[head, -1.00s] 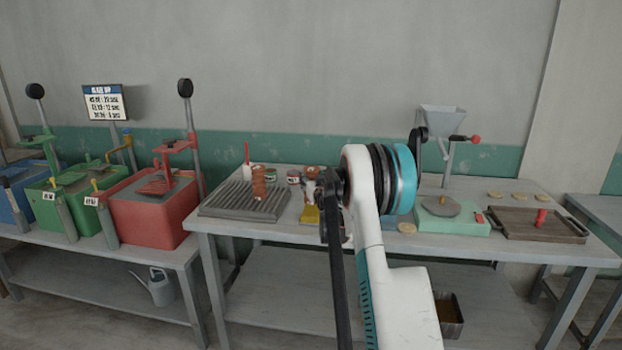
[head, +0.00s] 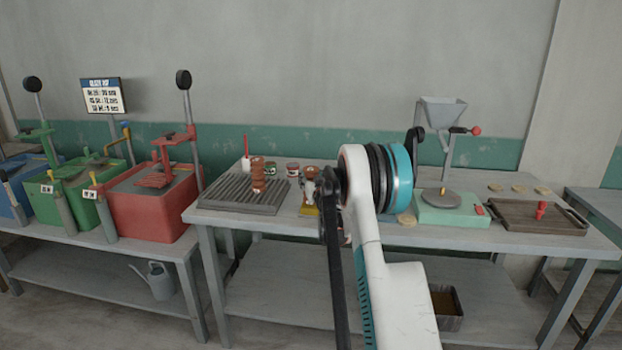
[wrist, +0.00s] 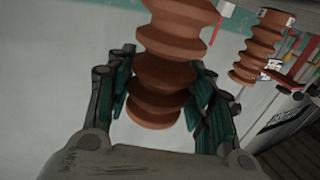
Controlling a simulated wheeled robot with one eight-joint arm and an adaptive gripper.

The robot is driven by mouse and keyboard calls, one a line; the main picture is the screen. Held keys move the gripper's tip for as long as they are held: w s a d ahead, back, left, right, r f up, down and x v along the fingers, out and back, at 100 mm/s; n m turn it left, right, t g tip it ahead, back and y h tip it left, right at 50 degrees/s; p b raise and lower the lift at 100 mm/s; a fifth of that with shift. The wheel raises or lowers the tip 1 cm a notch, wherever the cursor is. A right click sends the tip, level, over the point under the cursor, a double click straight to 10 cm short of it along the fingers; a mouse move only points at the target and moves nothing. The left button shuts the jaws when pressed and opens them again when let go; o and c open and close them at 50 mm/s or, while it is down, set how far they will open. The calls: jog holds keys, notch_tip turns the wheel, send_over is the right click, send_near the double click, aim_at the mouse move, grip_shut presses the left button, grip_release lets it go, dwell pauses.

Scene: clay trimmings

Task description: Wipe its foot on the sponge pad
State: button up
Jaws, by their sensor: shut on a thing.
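My gripper (wrist: 163,88) is shut on a ribbed terracotta piece (wrist: 180,28) in the wrist view. The piece's rounded end lies between the fingers, and its other end runs out of the top of the picture. In the head view, my arm hides most of the gripper, and a little of a brown-red piece shows beside it. A small yellow block (head: 309,210), seemingly the sponge pad, stands on the table just below and left of the gripper. I cannot tell whether the held piece touches it.
A second ribbed piece (head: 258,176) stands on the grey slatted rack (head: 215,192). Small cans (head: 293,170) are behind. A green scale (head: 450,213) and a brown tray (head: 500,222) lie to the right. Coloured tubs (head: 150,218) stand on the left bench.

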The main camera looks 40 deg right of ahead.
jog(key=shift+f+b, duration=0.4)
jog(key=shift+f, duration=0.15)
dwell(0.9)
jog(key=shift+w+d, duration=0.1)
jog(key=w+d, duration=0.5)
jog(key=d, duration=0.1)
dwell(1.3)
jog(key=shift+a, duration=0.1)
jog(key=shift+s+a+b, duration=0.25)
jog(key=shift+s+a, duration=1.05)
jog(key=shift+a, duration=0.2)
jog(key=shift+s+a+b, duration=0.25)
jog(key=shift+s+a, duration=1.05)
jog(key=shift+a, duration=0.2)
jog(key=shift+d, duration=0.1)
jog(key=w+d, duration=0.5)
jog(key=d, duration=0.1)
jog(key=shift+a, duration=0.1)
jog(key=shift+s+a+b, duration=0.2)
jog(key=shift+s+a, duration=1.05)
jog(key=shift+a, duration=0.25)
jog(key=shift+s+a+b, duration=0.2)
jog(key=shift+s+a, duration=1.05)
jog(key=shift+a, duration=0.25)
